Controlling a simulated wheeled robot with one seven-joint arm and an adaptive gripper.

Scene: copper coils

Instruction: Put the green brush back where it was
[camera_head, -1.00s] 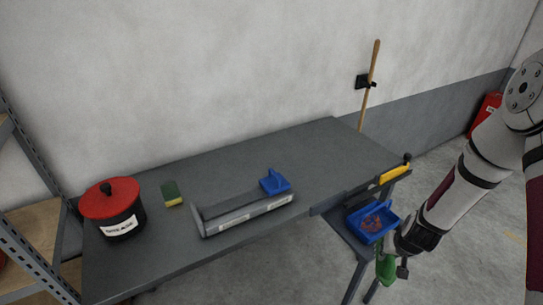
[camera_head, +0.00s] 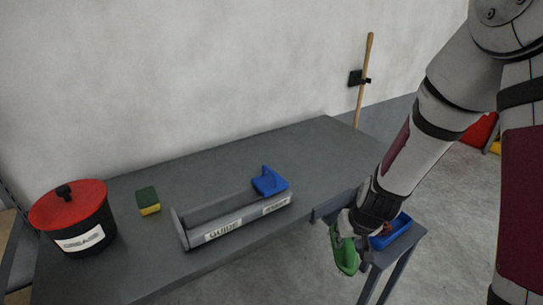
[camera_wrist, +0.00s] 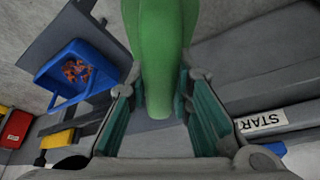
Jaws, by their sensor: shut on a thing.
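The green brush (camera_head: 346,256) is held in front of the table's front edge, in the head view. My gripper (camera_head: 345,228) is shut on it. In the wrist view the brush's green body (camera_wrist: 160,45) runs up from between the two teal finger pads of my gripper (camera_wrist: 162,110). The brush's far end is cut off by the top of that view, and no bristles show. The grey table (camera_head: 120,275) lies left of and behind the held brush.
A grey guide (camera_head: 225,231) with a blue piece (camera_head: 269,182) sits on the table. A sponge (camera_head: 148,200) and a red-lidded grease pot (camera_head: 75,222) stand left. A blue bin (camera_head: 398,231) is beside my arm; in the wrist view it (camera_wrist: 50,75) holds copper-coloured bits. A broom (camera_head: 365,75) hangs behind.

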